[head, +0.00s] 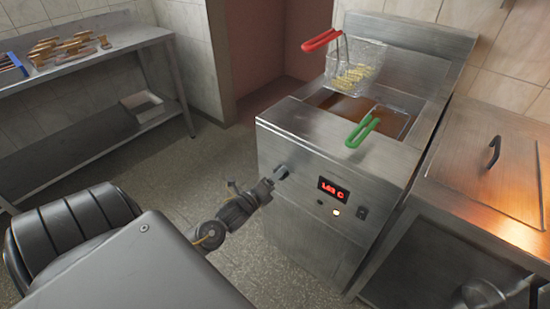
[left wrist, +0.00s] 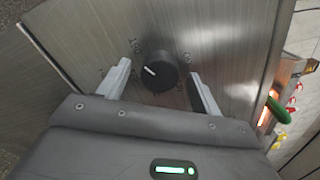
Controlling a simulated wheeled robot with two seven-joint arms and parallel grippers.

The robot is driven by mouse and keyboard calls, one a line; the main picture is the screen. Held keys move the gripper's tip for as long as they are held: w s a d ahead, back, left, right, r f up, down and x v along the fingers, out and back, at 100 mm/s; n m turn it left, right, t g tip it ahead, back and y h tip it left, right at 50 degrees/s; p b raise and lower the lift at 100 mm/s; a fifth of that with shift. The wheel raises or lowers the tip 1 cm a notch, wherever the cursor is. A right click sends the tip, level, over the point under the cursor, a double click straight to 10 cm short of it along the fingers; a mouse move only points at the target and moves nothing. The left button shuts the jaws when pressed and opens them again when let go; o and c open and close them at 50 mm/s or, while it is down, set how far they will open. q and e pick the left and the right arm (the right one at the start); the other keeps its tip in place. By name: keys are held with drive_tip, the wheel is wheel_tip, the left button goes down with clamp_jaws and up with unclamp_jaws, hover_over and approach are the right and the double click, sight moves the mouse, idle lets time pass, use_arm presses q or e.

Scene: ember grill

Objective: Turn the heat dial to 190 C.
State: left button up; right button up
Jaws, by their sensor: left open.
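The heat dial (left wrist: 157,71) is a round black knob with a white pointer line on the fryer's steel front panel. In the left wrist view its pointer aims up and left; the markings around it are too blurred to read. My left gripper (left wrist: 160,88) is open, with one finger on each side of the dial and gaps showing beside it. In the head view my left gripper (head: 276,177) is at the left of the fryer front (head: 305,205) and mostly covers the dial. The red display (head: 333,190) seems to read 163 C. My right gripper is not in view.
A wire basket with a red handle (head: 320,40) holds pale fries above the oil; a green-handled basket (head: 362,132) sits in the vat. A lit lamp (head: 336,212) and a switch (head: 362,212) are below the display. A steel counter (head: 480,165) stands right, a steel table (head: 95,58) left.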

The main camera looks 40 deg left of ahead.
use_arm(q)
drive_tip(key=s, duration=1)
drive_tip(key=shift+s, duration=0.35)
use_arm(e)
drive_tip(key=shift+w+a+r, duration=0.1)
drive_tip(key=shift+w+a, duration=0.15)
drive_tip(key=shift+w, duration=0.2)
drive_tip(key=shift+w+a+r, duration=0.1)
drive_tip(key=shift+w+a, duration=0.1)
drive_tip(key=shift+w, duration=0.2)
use_arm(q)
drive_tip(key=shift+d, duration=0.1)
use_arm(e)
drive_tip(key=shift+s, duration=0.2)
